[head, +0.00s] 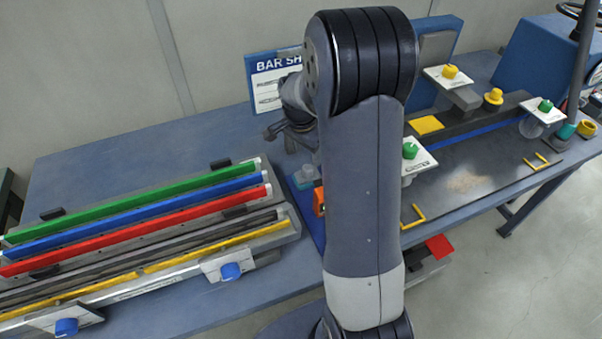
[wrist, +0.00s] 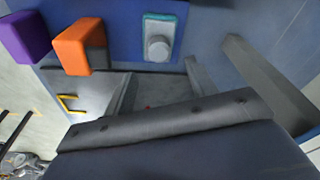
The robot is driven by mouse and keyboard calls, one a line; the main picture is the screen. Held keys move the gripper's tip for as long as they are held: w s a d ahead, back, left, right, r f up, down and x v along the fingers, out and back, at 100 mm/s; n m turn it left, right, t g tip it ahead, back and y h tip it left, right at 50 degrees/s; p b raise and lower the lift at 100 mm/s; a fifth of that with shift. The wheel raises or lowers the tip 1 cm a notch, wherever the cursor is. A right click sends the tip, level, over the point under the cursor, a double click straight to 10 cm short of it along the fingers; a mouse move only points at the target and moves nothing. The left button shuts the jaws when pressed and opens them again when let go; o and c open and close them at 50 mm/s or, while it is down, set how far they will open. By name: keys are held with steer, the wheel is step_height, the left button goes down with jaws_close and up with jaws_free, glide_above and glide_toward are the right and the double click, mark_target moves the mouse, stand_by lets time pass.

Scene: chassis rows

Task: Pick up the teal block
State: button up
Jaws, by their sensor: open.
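The teal block (wrist: 178,40) shows in the wrist view at the top middle, on a blue surface. Its face is mostly grey with a round grey knob, and teal shows along its edges. In the head view it is a small pale teal piece (head: 304,182) just left of my arm. My gripper (head: 288,133) is above and behind it in the head view, partly hidden by my arm. It is open, holds nothing and is apart from the block. Its grey fingers also show in the wrist view, at the lower middle and right.
An orange block (wrist: 70,50) and a purple block (wrist: 25,38) lie left of the teal block in the wrist view. Coloured bars, green (head: 130,203), blue and red, lie in a rack at left. A dark fixture with knobs (head: 470,165) is at right.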

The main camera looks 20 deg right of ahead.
mark_target(308, 167)
steer(key=shift+w+d+f+p, duration=0.1)
steer(key=shift+f+p, duration=0.15)
steer(key=shift+f, duration=0.95)
steer(key=shift+d+f+p, duration=0.15)
steer(key=shift+f+p, duration=0.1)
steer(key=shift+f, duration=0.9)
steer(key=shift+w+d+f+p, duration=0.1)
steer(key=shift+f+p, duration=0.15)
steer(key=shift+f, duration=0.95)
steer(key=c, duration=1.1)
step_height(308, 167, up, 10)
steer(key=shift+r+b, duration=0.1)
steer(key=shift+b, duration=0.55)
steer(key=o, duration=0.4)
steer(key=shift+c, duration=1.3)
